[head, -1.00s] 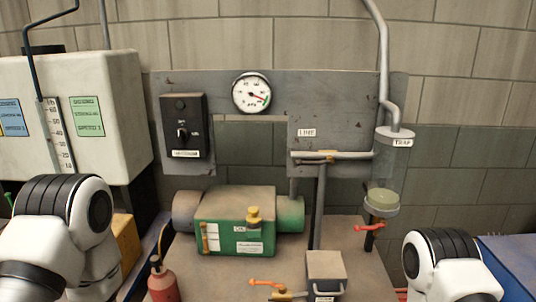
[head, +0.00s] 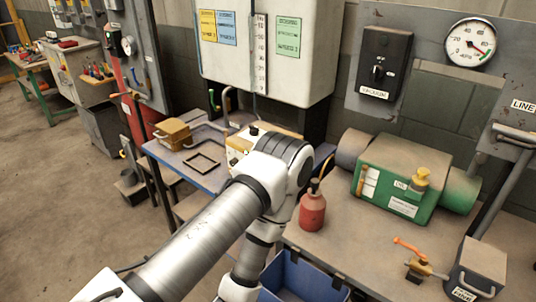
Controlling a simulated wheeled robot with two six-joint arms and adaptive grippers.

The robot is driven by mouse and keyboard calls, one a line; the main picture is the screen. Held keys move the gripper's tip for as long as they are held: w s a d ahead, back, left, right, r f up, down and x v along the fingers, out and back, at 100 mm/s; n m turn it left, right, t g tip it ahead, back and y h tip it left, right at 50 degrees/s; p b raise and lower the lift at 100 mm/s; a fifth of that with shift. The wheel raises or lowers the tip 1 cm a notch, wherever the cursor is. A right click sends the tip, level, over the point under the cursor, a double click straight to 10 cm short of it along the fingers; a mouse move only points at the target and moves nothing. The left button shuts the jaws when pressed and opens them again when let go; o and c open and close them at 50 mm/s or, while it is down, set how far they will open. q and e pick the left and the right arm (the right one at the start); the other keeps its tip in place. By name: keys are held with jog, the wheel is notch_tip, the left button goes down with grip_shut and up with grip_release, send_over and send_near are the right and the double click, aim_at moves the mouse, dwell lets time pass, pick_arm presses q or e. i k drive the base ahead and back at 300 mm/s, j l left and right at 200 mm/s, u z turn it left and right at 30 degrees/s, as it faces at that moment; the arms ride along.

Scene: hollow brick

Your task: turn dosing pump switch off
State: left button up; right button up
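No switch in view is labelled as the dosing pump's. A cream unit with a black knob on top (head: 236,152) stands on the blue bench below the white tank (head: 270,45). My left arm hides part of it, and I cannot tell whether it is the dosing pump or how any switch on it is set. A black switch box labelled VACUUM (head: 385,62) hangs on the grey panel to the right. My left arm crosses the lower middle and bends down out of the picture, so its gripper is not seen. My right gripper is not in view.
A red oil can (head: 312,210) and a green pump (head: 408,180) stand on the right bench. A blue bin (head: 300,280) sits below its front edge. A yellow box (head: 173,132) and a dark frame (head: 201,163) lie on the blue bench.

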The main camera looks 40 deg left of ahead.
aim_at(253, 130)
jog(key=u, duration=1.2)
